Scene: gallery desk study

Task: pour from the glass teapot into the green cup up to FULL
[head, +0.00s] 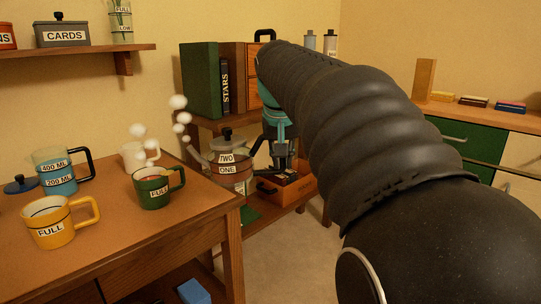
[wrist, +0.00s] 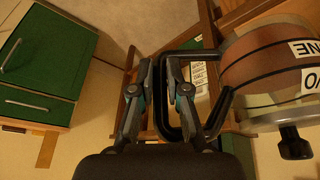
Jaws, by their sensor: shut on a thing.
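The glass teapot (head: 229,172) has a grey lid, labels TWO and ONE, and brown liquid inside. It is roughly upright just past the desk's right edge, spout towards the left. My gripper (head: 283,160) is shut on its black handle; the wrist view shows my gripper (wrist: 162,75) at the handle (wrist: 190,92) and the teapot's body (wrist: 265,70) to the right. The green cup (head: 153,198), labelled FULL, stands upright on the desk, left of the teapot and apart from it. Its level inside is hard to tell.
On the desk (head: 120,238) stand a yellow FULL cup (head: 50,226), a white cup (head: 134,155) with steam puffs (head: 178,102) above, and a measuring jug (head: 58,178). An orange box (head: 290,192) and bookshelf (head: 199,80) are behind.

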